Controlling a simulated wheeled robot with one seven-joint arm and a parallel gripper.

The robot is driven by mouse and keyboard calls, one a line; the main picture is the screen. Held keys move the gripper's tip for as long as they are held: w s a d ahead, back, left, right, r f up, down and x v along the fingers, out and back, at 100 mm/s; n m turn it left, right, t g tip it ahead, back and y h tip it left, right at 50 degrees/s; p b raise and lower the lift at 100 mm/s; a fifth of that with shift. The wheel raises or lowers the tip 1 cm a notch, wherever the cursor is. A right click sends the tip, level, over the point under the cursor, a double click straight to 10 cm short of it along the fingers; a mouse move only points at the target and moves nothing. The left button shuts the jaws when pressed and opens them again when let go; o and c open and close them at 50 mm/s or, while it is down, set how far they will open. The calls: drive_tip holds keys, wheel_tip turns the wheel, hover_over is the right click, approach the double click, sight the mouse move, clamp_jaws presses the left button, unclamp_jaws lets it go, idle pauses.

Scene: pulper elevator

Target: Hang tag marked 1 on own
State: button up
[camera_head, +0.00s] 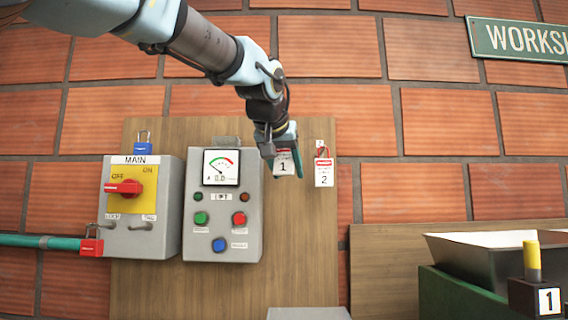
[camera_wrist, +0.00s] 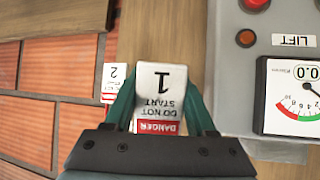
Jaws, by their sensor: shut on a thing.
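My gripper (camera_head: 284,158) is shut on the white tag marked 1 (camera_head: 284,168), in front of the wooden board right of the meter box. In the wrist view the tag (camera_wrist: 160,82) sits between the two green fingers, with "DO NOT START" and a red "DANGER" band, upside down. The tag marked 2 (camera_head: 324,174) hangs just right of my gripper in the head view, and it also shows at the left in the wrist view (camera_wrist: 114,78). The MAIN box (camera_head: 167,215) at the left has labels LOCK and TAG with metal loops below. Whether tag 1 touches the board is unclear.
The meter box (camera_head: 223,247) with buttons stands left of my gripper. A metal hopper (camera_head: 480,255) stands at the lower right. Bare board lies below the tags.

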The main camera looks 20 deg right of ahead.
drive_tip(key=shift+w+d+f+p, duration=0.25)
drive_tip(key=shift+w+d, duration=0.25)
drive_tip(key=shift+w, duration=0.45)
drive_tip(key=shift+w+d+f+p, duration=0.25)
drive_tip(key=shift+w+d, duration=0.3)
drive_tip(key=shift+w, duration=0.4)
drive_tip(key=shift+w+d+f+p, duration=0.15)
drive_tip(key=shift+w+d+p, duration=0.25)
drive_tip(key=shift+w, duration=0.55)
drive_tip(key=shift+d, duration=0.15)
drive_tip(key=o, duration=1.4)
drive_tip(key=b+v, duration=0.2)
drive_tip(key=v, duration=0.9)
drive_tip(key=shift+w+b, duration=0.1)
drive_tip(key=shift+b, duration=0.2)
